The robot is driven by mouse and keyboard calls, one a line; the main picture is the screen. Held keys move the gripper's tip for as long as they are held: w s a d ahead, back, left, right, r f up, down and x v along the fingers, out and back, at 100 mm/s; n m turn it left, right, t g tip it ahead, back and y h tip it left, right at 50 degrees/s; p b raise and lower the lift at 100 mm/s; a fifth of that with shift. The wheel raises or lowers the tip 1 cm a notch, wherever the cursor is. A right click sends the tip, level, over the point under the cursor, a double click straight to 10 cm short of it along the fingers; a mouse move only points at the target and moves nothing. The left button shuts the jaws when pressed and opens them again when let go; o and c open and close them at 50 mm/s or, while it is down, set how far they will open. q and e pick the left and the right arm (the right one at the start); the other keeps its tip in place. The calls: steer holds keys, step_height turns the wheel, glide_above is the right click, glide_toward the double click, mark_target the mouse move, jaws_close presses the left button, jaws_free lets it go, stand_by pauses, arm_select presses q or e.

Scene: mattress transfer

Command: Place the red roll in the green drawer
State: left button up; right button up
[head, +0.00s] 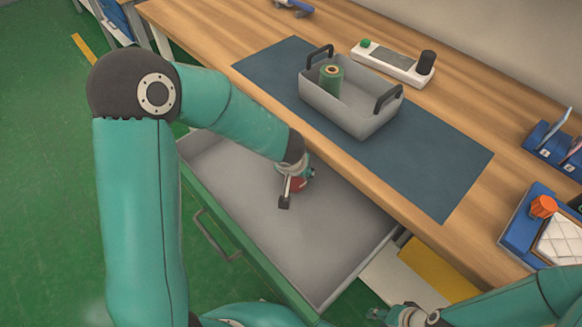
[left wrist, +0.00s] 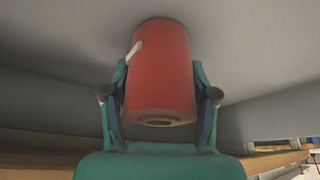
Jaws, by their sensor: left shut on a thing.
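The green drawer (head: 236,253) is pulled out below the bench. It has a green front and a grey inside. My left gripper (head: 289,189) is over the drawer's inside and shut on the red roll (head: 299,183), which is mostly hidden by the gripper in the head view. In the left wrist view the red roll (left wrist: 158,75) sits between the two fingers, with a grey surface behind it. I cannot tell whether it touches the drawer floor. My right gripper (head: 398,314) is at the bottom edge, right of the drawer; its jaw state is unclear.
A grey tray (head: 350,116) with black handles holds a green roll (head: 331,80) on a dark blue mat (head: 440,175). A device with a green button (head: 393,62) stands behind it. Blue holders stand at the bench's right. The drawer floor beside the roll is clear.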

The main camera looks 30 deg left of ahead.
arm_select(q)
steer(key=shift+w+d+f, duration=0.1)
steer(key=shift+w+f, duration=0.1)
steer(key=shift+w, duration=0.05)
steer(key=o, duration=1.1)
steer(key=shift+o, duration=1.4)
steer(key=shift+s+r, duration=0.1)
steer(key=shift+s, duration=0.1)
steer(key=shift+a, duration=0.2)
steer(key=p+v, duration=0.2)
steer(key=v, duration=1)
